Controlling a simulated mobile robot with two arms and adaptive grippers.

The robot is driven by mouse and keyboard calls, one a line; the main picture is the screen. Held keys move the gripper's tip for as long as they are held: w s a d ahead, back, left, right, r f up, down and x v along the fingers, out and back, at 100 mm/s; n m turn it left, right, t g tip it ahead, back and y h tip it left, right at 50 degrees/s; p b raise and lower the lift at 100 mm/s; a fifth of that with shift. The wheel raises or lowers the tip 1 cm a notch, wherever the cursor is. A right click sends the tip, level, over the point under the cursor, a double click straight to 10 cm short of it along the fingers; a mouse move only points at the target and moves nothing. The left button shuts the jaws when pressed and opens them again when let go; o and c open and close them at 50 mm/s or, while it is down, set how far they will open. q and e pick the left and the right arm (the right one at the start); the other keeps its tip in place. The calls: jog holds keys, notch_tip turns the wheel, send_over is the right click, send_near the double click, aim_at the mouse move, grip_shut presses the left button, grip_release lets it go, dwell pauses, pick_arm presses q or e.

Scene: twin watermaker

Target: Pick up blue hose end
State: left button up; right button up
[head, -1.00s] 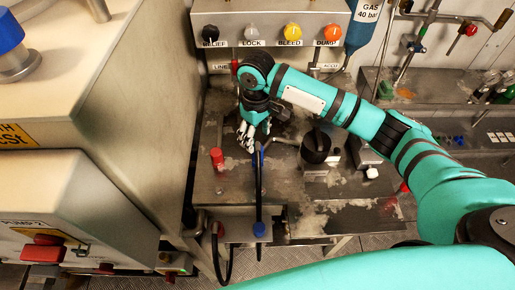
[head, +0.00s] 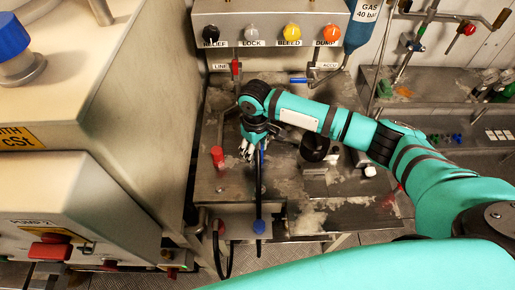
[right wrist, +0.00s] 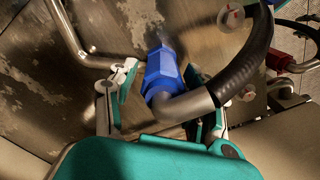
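The blue hose end (right wrist: 162,72) is a blue hex fitting with a metal elbow leading into a thick black hose (right wrist: 245,65). In the right wrist view it lies between the two fingers of my right gripper (right wrist: 160,90), which are spread, with a visible gap at the left finger. Contact at the right finger is partly hidden by the elbow. In the head view my right gripper (head: 251,150) is low over the metal bench, and a blue part of the hose end (head: 263,145) shows beside its fingers. My left gripper is not in view.
A red cylinder (head: 217,158) stands left of the gripper on the bench (head: 215,187). A black round knob (head: 315,146) stands to the right. A blue fitting (head: 259,227) is at the front. The valve panel (head: 270,18) is behind, and a tall cabinet (head: 150,110) closes the left.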

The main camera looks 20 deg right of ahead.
grip_shut()
jog(key=shift+r, duration=0.15)
jog(key=shift+w+r, duration=0.1)
jog(key=shift+r, duration=0.55)
jog(key=shift+s+a+r+b, duration=0.15)
jog(key=shift+r+b, duration=0.1)
jog(key=shift+r, duration=0.25)
jog(key=shift+s+a+r+b, duration=0.15)
jog(key=shift+r+b, duration=0.1)
jog(key=shift+r, duration=0.25)
jog(key=s+a+r+b, duration=0.1)
jog(key=s+a+b, duration=0.1)
jog(key=s+a, duration=0.8)
jog(key=shift+a+r, duration=0.2)
jog(key=shift+a, duration=0.6)
jog(key=shift+c, duration=2.3)
grip_release()
grip_shut()
